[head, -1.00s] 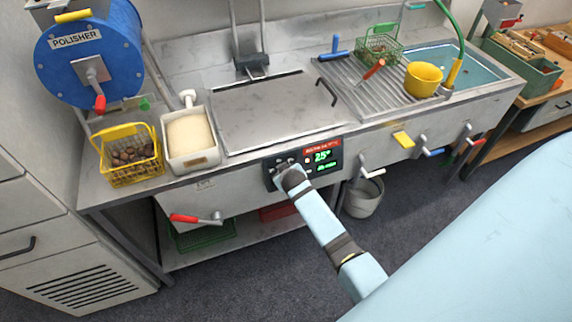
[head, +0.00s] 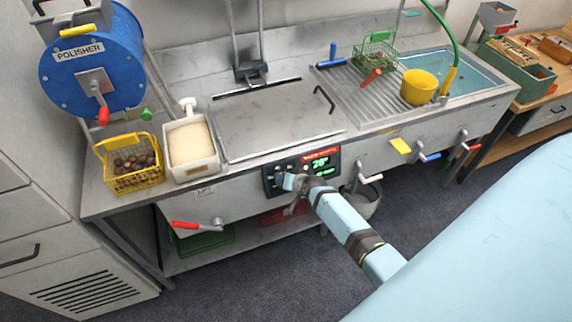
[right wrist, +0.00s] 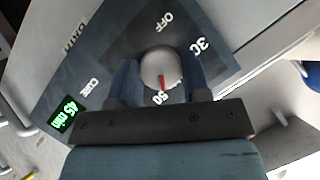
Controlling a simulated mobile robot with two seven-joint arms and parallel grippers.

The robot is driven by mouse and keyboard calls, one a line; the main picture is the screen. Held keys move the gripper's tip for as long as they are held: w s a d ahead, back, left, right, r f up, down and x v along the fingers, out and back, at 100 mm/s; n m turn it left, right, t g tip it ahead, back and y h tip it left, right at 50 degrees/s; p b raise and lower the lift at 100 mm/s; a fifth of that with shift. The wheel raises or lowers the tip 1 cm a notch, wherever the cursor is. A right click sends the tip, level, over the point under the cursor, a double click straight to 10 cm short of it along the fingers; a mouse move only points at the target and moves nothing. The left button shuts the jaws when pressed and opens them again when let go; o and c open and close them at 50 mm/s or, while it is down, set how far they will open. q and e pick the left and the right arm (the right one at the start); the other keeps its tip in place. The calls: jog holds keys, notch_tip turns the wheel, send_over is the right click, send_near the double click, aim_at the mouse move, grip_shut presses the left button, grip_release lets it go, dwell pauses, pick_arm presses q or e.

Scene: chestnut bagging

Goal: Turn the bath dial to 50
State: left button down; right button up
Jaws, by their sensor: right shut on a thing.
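The bath dial (right wrist: 155,66) is a round pale knob with a red pointer mark, on a dark panel marked OFF, 30 and 50. Its red mark points at or very near the 50 label. My right gripper (right wrist: 163,78) is shut on the dial, one finger on each side of it. My left gripper is not in view.
A lidded steel bath (head: 275,115) is above the panel. A yellow basket of chestnuts (head: 132,165) and a white tub (head: 190,147) stand to its left. Valve handles, including a red one (head: 190,225), stick out from the bench front. A bucket (head: 362,203) stands below.

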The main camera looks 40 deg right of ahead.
jog(key=shift+f+m+y+b, duration=0.1)
jog(key=shift+m+y+b, duration=0.4)
jog(key=shift+m, duration=0.4)
jog(key=shift+t, duration=0.3)
jog(key=o, duration=0.9)
jog(key=v, duration=1.4)
jog(key=shift+a, duration=0.15)
